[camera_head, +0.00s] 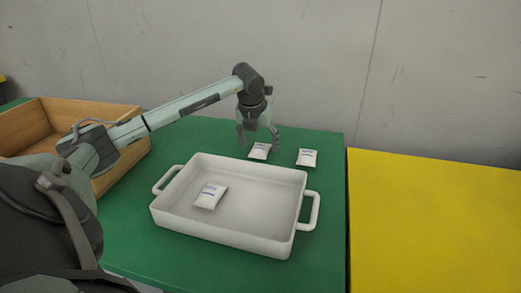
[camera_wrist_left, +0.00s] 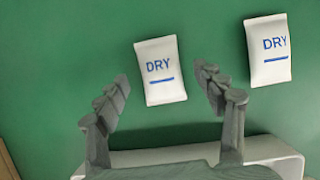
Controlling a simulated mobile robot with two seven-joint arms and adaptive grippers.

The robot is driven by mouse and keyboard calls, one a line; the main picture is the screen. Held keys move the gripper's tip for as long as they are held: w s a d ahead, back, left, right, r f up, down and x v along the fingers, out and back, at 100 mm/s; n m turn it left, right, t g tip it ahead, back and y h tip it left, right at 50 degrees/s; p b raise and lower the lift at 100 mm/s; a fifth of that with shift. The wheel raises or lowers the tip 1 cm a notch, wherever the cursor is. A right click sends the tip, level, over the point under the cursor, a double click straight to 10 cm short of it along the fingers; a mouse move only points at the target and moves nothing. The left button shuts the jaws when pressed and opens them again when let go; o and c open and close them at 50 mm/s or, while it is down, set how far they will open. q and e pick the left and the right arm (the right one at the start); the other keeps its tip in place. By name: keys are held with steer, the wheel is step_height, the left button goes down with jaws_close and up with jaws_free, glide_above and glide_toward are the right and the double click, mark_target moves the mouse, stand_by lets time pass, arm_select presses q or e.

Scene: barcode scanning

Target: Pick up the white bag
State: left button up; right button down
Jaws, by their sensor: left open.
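A white bag (camera_head: 259,151) lies on the green table behind the white tray. In the left wrist view this bag (camera_wrist_left: 160,70) shows the blue word DRY, lying ahead of and between the fingertips. A second white bag (camera_head: 306,157) lies to its right, and it also shows in the left wrist view (camera_wrist_left: 268,50). A third white bag (camera_head: 210,196) lies inside the white tray (camera_head: 290,240). My left gripper (camera_head: 258,143) is open above the table by the first bag, its fingers apart with nothing between them (camera_wrist_left: 163,87). My right gripper is not in view.
A wooden crate (camera_head: 95,112) stands at the left of the green table (camera_head: 325,220). A yellow table (camera_head: 435,220) adjoins on the right and its visible top is clear. A grey wall (camera_head: 430,80) rises behind.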

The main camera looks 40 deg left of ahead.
arm_select(q)
steer(key=shift+x, duration=0.9)
steer(key=shift+w, duration=0.1)
steer(key=c, duration=1.3)
steer(key=shift+o, duration=0.2)
steer(key=shift+r, duration=0.1)
steer(key=shift+r, duration=0.1)
